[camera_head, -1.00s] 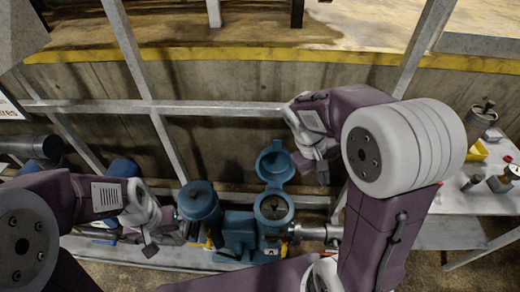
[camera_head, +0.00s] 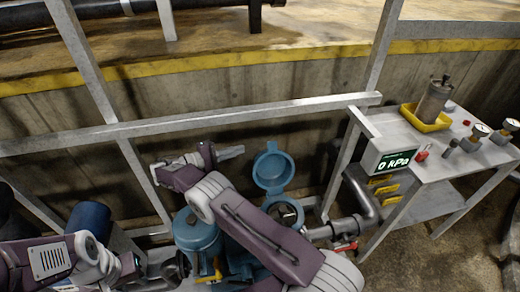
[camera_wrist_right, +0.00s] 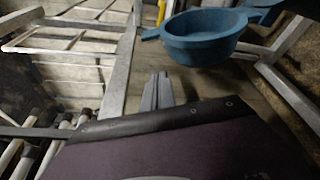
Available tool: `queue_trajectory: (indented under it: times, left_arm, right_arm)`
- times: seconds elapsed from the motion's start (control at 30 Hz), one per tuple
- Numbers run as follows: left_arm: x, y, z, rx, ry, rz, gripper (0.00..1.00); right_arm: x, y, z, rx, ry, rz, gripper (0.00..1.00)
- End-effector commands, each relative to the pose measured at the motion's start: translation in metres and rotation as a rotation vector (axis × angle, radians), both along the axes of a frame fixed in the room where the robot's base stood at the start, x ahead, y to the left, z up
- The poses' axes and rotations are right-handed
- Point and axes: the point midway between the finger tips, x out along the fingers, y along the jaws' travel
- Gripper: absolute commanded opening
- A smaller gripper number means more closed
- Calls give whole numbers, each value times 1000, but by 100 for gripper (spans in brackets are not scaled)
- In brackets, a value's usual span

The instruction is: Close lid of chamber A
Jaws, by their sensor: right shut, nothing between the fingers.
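A blue chamber (camera_head: 287,214) has its round lid (camera_head: 273,170) standing open behind it. The lid shows as a blue bowl shape (camera_wrist_right: 203,42) in the right wrist view. Beside it, another blue chamber (camera_head: 197,232) has its top covered; no letter is readable on either. My right gripper (camera_head: 232,152) is shut and empty, left of the open lid and apart from it. Its closed fingers also show in the right wrist view (camera_wrist_right: 157,90), below and left of the lid. My right arm hides part of the chambers. My left gripper (camera_head: 178,265) is low at left, its fingers unclear.
A grey rail (camera_head: 230,118) runs behind the chambers before a concrete wall. At right, a metal table (camera_head: 425,158) holds a yellow tray (camera_head: 426,118), gauges and a display (camera_head: 392,162) reading 0 kPa. A pipe (camera_head: 345,230) runs from the chamber toward the table.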

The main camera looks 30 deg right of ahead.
Motion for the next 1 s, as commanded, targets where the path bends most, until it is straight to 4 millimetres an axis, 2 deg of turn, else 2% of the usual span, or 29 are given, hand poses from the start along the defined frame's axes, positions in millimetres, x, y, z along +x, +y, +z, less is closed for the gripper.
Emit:
queue_trajectory:
  times: [0.1,0.43,0.5,0.7,1.0]
  left_arm:
    - [0,0,12,0,0,0,36]
    - [0,0,31,0,0,0,36]
    - [0,0,40,0,0,0,36]
    - [0,0,49,0,0,0,36]
    - [0,0,49,0,0,0,36]
  right_arm:
    - [1,-23,2,0,5,-5,0]
    - [6,-94,-8,2,4,-4,0]
    - [-5,-87,0,1,5,1,0]
    - [-25,-82,5,2,2,0,0]
    - [-30,-81,4,1,0,-2,0]
